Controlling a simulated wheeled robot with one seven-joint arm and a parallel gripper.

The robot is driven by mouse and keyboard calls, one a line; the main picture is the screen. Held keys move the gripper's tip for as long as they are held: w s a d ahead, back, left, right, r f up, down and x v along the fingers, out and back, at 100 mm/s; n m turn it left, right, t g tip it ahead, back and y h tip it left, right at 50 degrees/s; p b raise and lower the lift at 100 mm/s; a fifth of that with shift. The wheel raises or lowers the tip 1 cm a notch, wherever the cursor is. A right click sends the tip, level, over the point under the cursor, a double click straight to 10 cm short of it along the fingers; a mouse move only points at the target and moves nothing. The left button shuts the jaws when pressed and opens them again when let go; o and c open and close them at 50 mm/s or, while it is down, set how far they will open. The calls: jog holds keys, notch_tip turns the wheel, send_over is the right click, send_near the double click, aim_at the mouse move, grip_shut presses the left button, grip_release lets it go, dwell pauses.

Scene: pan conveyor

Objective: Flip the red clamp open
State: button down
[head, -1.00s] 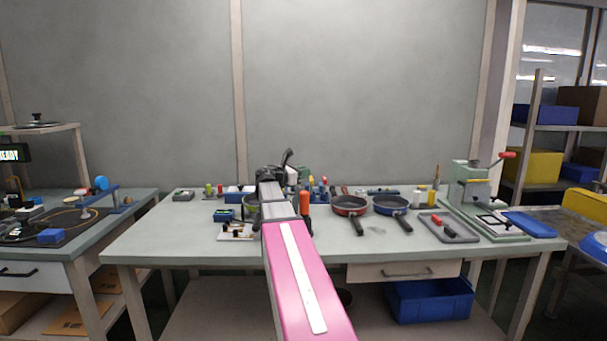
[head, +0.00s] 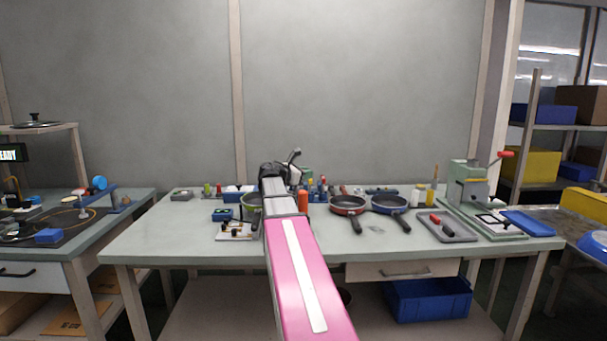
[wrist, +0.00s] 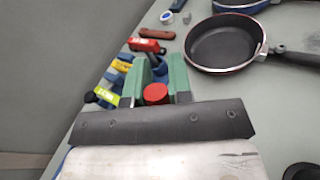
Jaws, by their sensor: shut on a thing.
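The red clamp handle (wrist: 155,94) shows in the wrist view as a round red end between two green fingers. My gripper (wrist: 157,74) is shut on it, and the dark palm bar (wrist: 160,122) lies just below. In the head view an upright orange-red grip (head: 303,200), which looks like the same handle, stands just right of my arm's far end. The clamp's base and arm are hidden behind my arm and fingers, so I cannot tell how far it is open.
A red pan (head: 348,206) and a blue pan (head: 390,205) sit to the right. A grey tray (head: 462,236) and a green press (head: 468,185) stand farther right. Small tools, including a red block (wrist: 146,46), crowd the bench behind. The front left of the bench is clear.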

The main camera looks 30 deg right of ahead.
jog(key=s+d+f+m+t+y, duration=0.1)
jog(key=s+d+f+m+y, duration=0.1)
jog(key=f+y, duration=0.3)
jog(key=shift+s+d+m+y, duration=0.35)
jog(key=shift+d+m+y, duration=0.25)
jog(key=shift+d+y, duration=0.1)
jog(key=c, duration=1.1)
grip_release()
jog(key=shift+r, duration=0.1)
jog(key=shift+o, duration=0.2)
jog(key=shift+w, duration=0.1)
jog(key=v, duration=1)
jog(key=shift+a+r, duration=0.3)
